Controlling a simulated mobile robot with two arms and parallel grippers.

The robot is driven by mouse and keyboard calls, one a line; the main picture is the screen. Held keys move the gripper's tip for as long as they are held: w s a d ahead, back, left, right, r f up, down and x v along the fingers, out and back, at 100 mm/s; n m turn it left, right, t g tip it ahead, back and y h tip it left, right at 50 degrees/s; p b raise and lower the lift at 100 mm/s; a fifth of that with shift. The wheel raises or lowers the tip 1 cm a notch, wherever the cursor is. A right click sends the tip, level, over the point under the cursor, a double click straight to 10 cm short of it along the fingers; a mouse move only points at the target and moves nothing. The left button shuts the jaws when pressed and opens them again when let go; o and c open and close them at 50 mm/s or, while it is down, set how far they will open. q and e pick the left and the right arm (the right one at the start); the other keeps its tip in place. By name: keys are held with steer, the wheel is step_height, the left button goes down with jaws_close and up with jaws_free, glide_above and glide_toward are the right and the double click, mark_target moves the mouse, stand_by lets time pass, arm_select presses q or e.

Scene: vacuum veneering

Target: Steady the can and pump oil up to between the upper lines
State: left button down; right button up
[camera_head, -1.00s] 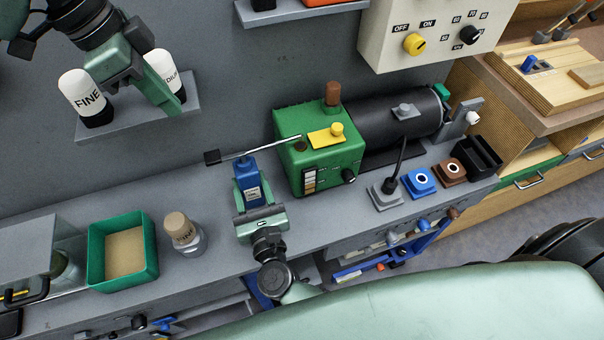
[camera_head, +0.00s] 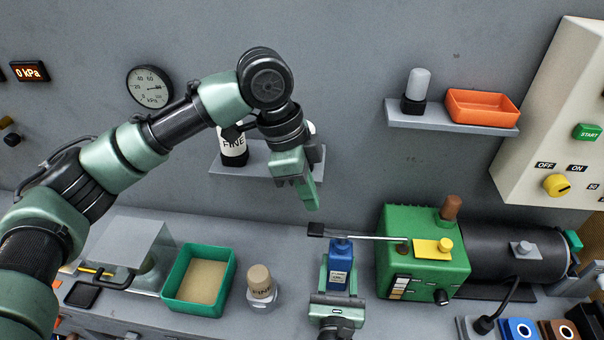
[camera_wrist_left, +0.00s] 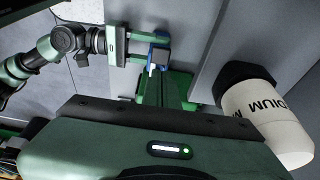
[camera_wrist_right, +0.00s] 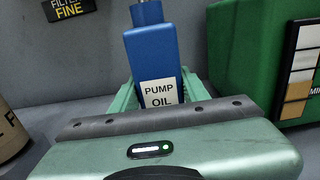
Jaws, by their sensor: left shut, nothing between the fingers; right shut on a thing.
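The blue oil can (camera_head: 340,268) stands on the bench, its "PUMP OIL" label facing the right wrist view (camera_wrist_right: 158,80). My right gripper (camera_head: 337,290) is shut around its body. A thin rod (camera_head: 368,238) crosses at the can's top, with a black pad (camera_head: 316,230) at its left end; its right end reaches the green pump (camera_head: 425,270) near its top opening. The pump's striped level gauge (camera_head: 398,287) also shows in the right wrist view (camera_wrist_right: 300,70); its exact level is hard to read. My left gripper (camera_head: 309,197) is shut and empty, above the black pad.
A shelf (camera_head: 270,172) behind my left gripper holds FINE (camera_head: 233,152) and MEDIUM (camera_wrist_left: 262,115) bottles. A green tray (camera_head: 170,290) and a capped jar (camera_head: 261,285) stand left of the can. Blue (camera_head: 518,330) and brown pedals stand at right.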

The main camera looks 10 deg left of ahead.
mark_target(315, 228)
arm_select(q)
steer(key=shift+a+x, duration=0.2)
steer(key=shift+x, duration=0.7)
steer(key=shift+a+x, duration=0.2)
steer(key=shift+x, duration=0.65)
steer(key=shift+a+x, duration=0.15)
steer(key=shift+x, duration=0.75)
steer(key=shift+f, duration=0.15)
steer(key=shift+f, duration=0.95)
steer(key=shift+r, duration=0.4)
steer(key=d+v, duration=0.1)
steer(key=v, duration=1.2)
steer(key=shift+r, duration=0.4)
steer(key=shift+w, duration=0.1)
